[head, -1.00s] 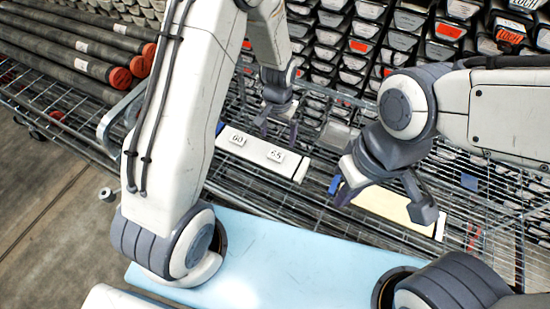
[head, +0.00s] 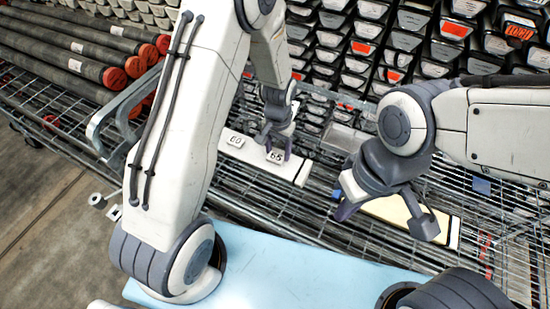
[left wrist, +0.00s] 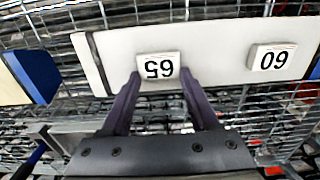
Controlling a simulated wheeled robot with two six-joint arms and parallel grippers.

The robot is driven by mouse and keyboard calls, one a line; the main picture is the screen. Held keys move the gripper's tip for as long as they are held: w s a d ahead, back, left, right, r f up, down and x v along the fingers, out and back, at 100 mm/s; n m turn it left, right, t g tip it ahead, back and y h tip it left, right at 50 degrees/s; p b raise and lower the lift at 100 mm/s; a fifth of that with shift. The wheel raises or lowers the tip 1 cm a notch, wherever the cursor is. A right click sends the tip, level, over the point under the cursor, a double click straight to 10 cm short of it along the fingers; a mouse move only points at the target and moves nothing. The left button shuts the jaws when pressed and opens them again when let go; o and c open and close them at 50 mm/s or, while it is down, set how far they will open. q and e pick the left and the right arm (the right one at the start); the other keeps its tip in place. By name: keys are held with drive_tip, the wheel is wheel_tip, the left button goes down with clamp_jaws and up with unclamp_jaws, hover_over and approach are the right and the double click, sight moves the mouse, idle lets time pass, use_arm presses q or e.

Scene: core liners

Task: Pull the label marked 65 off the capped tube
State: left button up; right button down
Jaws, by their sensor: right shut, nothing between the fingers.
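A long white tube (head: 232,152) lies on the wire rack and carries two small white labels. The label marked 65 (head: 274,157) is near its right end in the head view; the label marked 60 (head: 236,141) is to its left. My left gripper (head: 275,147) is open at the 65 label. In the left wrist view, its fingertips (left wrist: 159,75) stand either side of the 65 label (left wrist: 157,66), upside down there; contact cannot be told. The tube (left wrist: 215,45) has a dark end edge there. My right gripper (head: 387,217) is shut and empty, above a cream tube (head: 395,212).
The cream tube's blue end (left wrist: 35,75) shows in the left wrist view. Black core tubes with orange caps (head: 115,77) lie at the upper left. Stacked grey-fronted trays (head: 370,47) fill the back. A pale blue surface (head: 290,265) is in front.

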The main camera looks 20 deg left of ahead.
sight(278, 154)
use_arm(q)
drive_tip(key=c, duration=0.5)
drive_tip(key=o, duration=0.8)
clamp_jaws()
drive_tip(key=shift+r, duration=0.15)
drive_tip(key=shift+r+p, duration=3.05)
drive_tip(key=shift+r, duration=0.45)
drive_tip(key=shift+r, duration=0.1)
